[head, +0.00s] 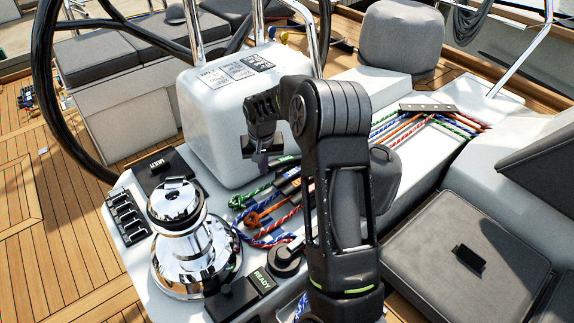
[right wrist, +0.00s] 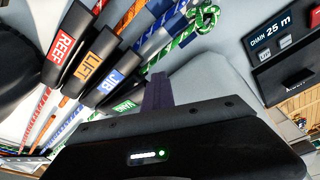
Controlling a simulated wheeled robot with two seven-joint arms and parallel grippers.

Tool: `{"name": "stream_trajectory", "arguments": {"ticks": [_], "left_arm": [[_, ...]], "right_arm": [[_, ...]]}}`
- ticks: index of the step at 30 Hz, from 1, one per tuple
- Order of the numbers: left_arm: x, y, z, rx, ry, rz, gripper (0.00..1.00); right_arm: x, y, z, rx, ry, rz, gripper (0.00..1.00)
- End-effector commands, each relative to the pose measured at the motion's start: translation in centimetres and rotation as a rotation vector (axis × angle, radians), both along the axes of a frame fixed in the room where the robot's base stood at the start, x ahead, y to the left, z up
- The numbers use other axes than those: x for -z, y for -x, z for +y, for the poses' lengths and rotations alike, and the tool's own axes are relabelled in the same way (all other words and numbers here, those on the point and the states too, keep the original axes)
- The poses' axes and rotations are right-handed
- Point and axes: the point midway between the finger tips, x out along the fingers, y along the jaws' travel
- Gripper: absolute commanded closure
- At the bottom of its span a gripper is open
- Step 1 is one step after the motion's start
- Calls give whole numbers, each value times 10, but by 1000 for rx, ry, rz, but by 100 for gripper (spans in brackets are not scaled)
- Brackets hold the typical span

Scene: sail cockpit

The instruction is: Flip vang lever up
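The vang lever, black with a green label (right wrist: 124,106), shows only in part in the right wrist view; my gripper's body covers the rest. In the head view a green-labelled lever (head: 287,160) shows behind my right arm, mostly hidden. I cannot tell its angle. My right gripper (head: 263,165) is just left of the levers, over the white console. In the right wrist view its fingers (right wrist: 157,92) show as one narrow dark bar, together, beside the vang lever, with nothing seen between them. Contact is not clear. My left gripper is out of view.
Levers marked REEF (right wrist: 66,46), LIFT (right wrist: 95,60) and JIB (right wrist: 120,75) stand beside the vang lever. Coloured ropes (head: 268,222) lie around them. A chrome winch (head: 183,245) and a white pedestal (head: 212,120) are close by. A chain counter panel (right wrist: 285,50) is at right.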

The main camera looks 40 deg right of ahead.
Motion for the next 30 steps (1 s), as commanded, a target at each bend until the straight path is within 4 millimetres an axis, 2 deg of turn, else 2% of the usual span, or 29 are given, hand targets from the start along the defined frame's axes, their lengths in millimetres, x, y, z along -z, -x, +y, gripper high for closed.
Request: {"name": "stream_trajectory", "arguments": {"ticks": [1,6,21,30], "left_arm": [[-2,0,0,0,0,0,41],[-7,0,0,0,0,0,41],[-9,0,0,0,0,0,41],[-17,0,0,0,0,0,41]], "right_arm": [[-4,4,-14,13,17,-1,100],[-12,5,-19,14,18,0,100],[-15,7,-21,12,17,4,100],[-27,9,-30,13,16,4,100]]}}
